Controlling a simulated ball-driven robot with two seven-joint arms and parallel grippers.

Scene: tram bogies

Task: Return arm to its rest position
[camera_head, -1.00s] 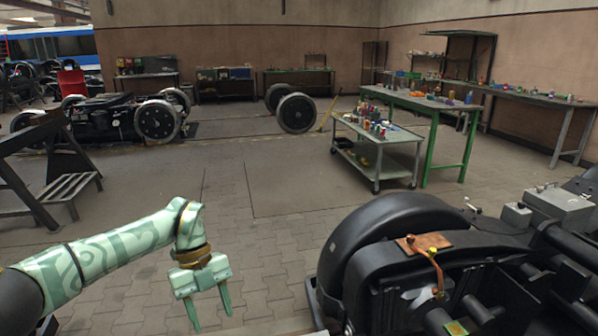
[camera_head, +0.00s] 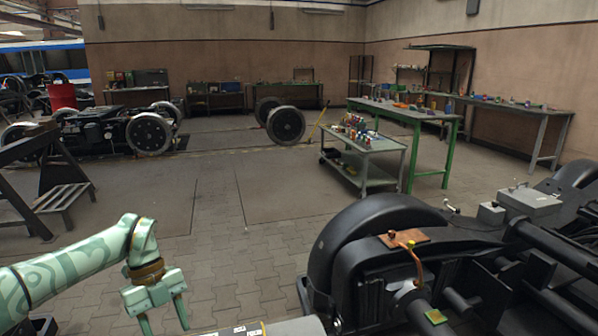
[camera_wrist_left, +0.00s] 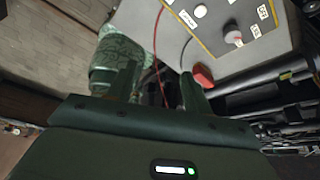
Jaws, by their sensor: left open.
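My left arm comes in from the left in the head view. Its pale green gripper (camera_head: 163,318) points down, open and empty, over the paved floor to the left of the black bogie (camera_head: 375,225). In the left wrist view the two dark fingers (camera_wrist_left: 157,88) stand apart with nothing held between them. Beyond them is part of a green patterned arm of mine. My right gripper is not in view.
A grey panel (camera_wrist_left: 240,22) with labels, knobs and a red part (camera_wrist_left: 203,76) lies close beyond the fingers in the wrist view. The bogie stands at right, a dark trestle (camera_head: 50,175) at left. A trolley (camera_head: 362,160) stands farther back. The middle floor is open.

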